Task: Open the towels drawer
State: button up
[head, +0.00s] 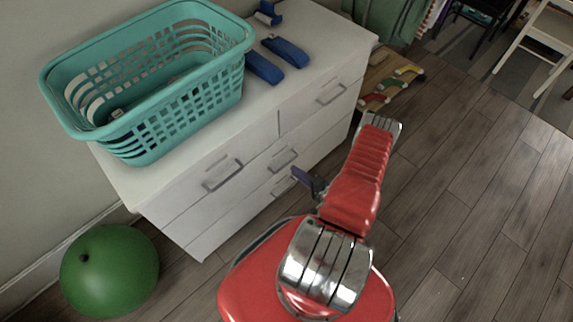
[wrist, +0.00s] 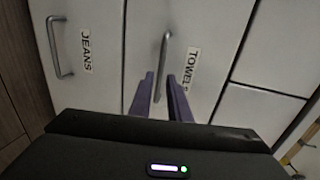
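The towels drawer (wrist: 200,45) is the wide middle drawer of a white dresser, with a "TOWELS" label. It looks shut, with its front about level with its neighbours. Its grey bar handle (wrist: 165,60) also shows in the head view (head: 283,158). My gripper (wrist: 163,88) is open, its two purple fingers apart on either side of the handle's near part in the wrist view. I cannot tell whether they touch it. In the head view my gripper (head: 308,182) is close to the dresser front, partly hidden by my red arm.
The jeans drawer (wrist: 95,35) lies below, with its own handle (wrist: 58,48). A teal laundry basket (head: 165,95) and blue items (head: 285,52) stand on the dresser top (head: 265,100). A green ball (head: 108,270) is at left. Wooden floor (head: 480,200) is clear at right.

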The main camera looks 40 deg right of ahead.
aim_at(286, 165)
jog(key=shift+x, duration=3.55)
grip_shut()
jog(key=shift+d, duration=0.1)
